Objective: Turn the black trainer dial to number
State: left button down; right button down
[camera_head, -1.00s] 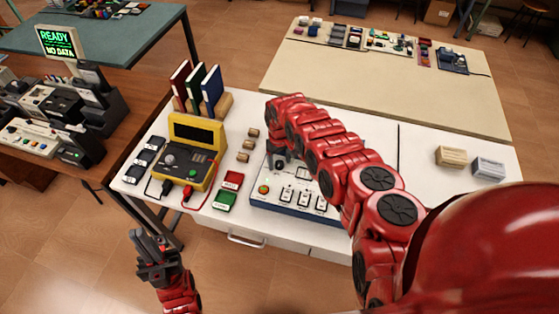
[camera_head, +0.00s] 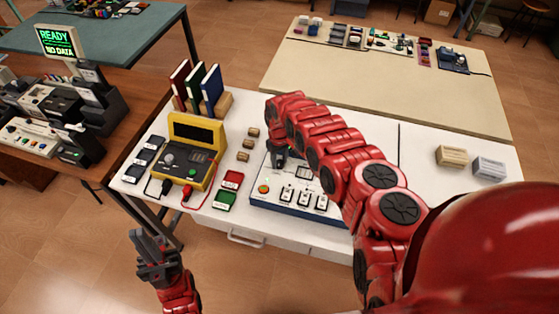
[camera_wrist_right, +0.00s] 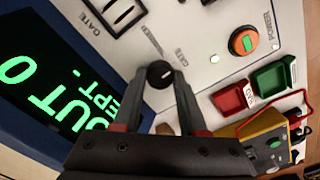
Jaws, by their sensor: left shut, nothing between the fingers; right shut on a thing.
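The trainer (camera_head: 262,201) is a white panel with blue sides on the white bench. Its black dial (camera_wrist_right: 160,74) shows in the right wrist view, with a small pale mark on its face; I cannot read a number at the mark. My right gripper (camera_wrist_right: 164,80) is shut on the dial, one finger on each side. In the head view the right gripper (camera_head: 278,160) is over the trainer's upper left, and the dial is hidden. The trainer's screen (camera_wrist_right: 60,75) shows green text, partly reading "OUT 0". My left gripper (camera_head: 152,243) is shut and empty, in front of the bench.
A yellow tester (camera_head: 198,132) with leads stands left of the trainer. Red (camera_head: 233,180) and green (camera_head: 224,200) trays lie between them. Several small brown blocks sit behind the trays. An orange power button (camera_wrist_right: 243,42) is on the trainer panel.

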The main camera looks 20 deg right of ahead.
jog(key=n+b, duration=0.2)
jog(key=n, duration=0.1)
jog(key=shift+f, duration=0.2)
jog(key=shift+d+r+n+b, duration=0.1)
jog(key=shift+n+b, duration=0.3)
jog(key=shift+n, duration=0.5)
jog(key=shift+n+b, duration=0.65)
jog(key=shift+n, duration=0.95)
jog(key=shift+r, duration=0.1)
jog(key=shift+c, duration=2.2)
grip_release()
